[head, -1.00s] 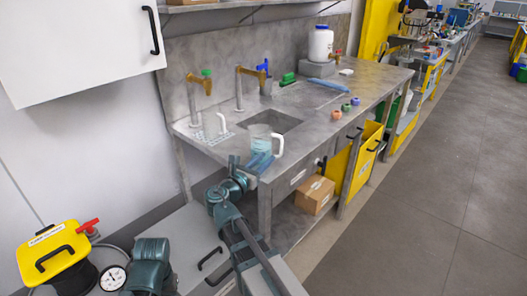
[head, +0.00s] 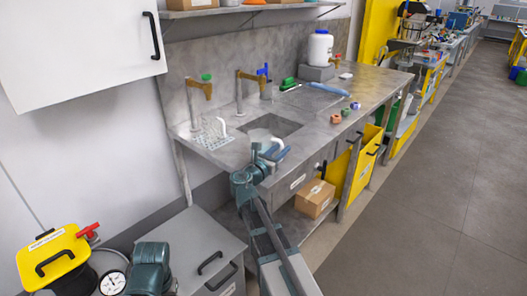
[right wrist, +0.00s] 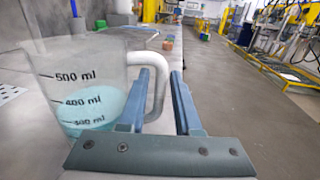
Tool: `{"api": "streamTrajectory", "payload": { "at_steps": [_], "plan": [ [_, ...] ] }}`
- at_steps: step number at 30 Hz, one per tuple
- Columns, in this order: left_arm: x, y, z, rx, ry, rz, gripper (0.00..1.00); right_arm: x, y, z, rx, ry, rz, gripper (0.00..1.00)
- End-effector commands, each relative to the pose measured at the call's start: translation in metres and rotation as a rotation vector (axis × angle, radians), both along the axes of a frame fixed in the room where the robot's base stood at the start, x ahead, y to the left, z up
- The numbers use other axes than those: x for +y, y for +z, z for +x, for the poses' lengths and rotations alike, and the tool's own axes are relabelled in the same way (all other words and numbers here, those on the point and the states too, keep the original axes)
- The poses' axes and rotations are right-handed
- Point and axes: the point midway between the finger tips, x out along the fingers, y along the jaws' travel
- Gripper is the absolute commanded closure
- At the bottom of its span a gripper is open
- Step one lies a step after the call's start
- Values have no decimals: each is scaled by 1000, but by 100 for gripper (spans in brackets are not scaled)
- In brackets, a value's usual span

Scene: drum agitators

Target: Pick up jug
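The jug (right wrist: 80,95) is clear, with millilitre marks, blue liquid inside and a white handle (right wrist: 161,82). It stands upright on the grey counter beside the sink, in the left half of the right wrist view. In the head view the jug (head: 258,134) is partly hidden behind my right gripper (head: 271,154). In the right wrist view my right gripper (right wrist: 166,98) has its fingers apart. The handle's outer bar shows between them, and the left finger appears to be within the handle loop. I see no firm hold.
The sink (head: 270,126) lies just behind the jug. A test-tube rack (head: 212,135) and taps stand on the left. A white bottle (head: 320,46) and small coloured items stand farther right. A cardboard box (head: 314,198) is on the shelf below.

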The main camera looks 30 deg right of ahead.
Motion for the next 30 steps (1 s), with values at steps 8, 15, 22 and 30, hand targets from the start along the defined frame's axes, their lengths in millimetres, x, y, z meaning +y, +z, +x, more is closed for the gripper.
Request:
{"api": "streamTrajectory", "payload": {
  "at_steps": [8, 15, 22, 30],
  "plan": [
    [0, 3, 0, 0, 0, 0, 53, -31, 3, 18, 0, 0, 0, 68],
    [0, 3, 0, 0, 0, 0, 53, -31, 3, 17, 0, 1, 0, 75],
    [0, 3, 0, 0, 0, 0, 53, -31, 3, 17, 0, 0, 0, 100],
    [0, 3, 0, 0, 0, 0, 53, -31, 3, 17, 0, 1, 0, 100]
  ]
}}
